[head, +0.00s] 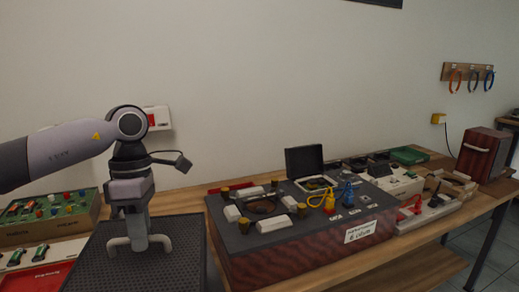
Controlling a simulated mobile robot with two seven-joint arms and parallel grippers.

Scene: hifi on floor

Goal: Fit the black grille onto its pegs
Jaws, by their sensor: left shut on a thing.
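The black grille (185,262) is a dark, flat, meshed panel at the lower left, its near part cut off by the picture's bottom edge. My left gripper (140,244) points down over its middle and is shut on it. Whether the grille is lifted or resting on the table is unclear. To its right stands a hi-fi cabinet (320,258) with reddish-brown sides and a dark top. Several brass-coloured pegs, one at the front left (244,226), stand around a round dark opening (262,207). The grille is apart from them. My right gripper is out of view.
A green tray of coloured parts (50,212) lies at the left. More trays and a red box (483,156) are at the right. A wall stands behind.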

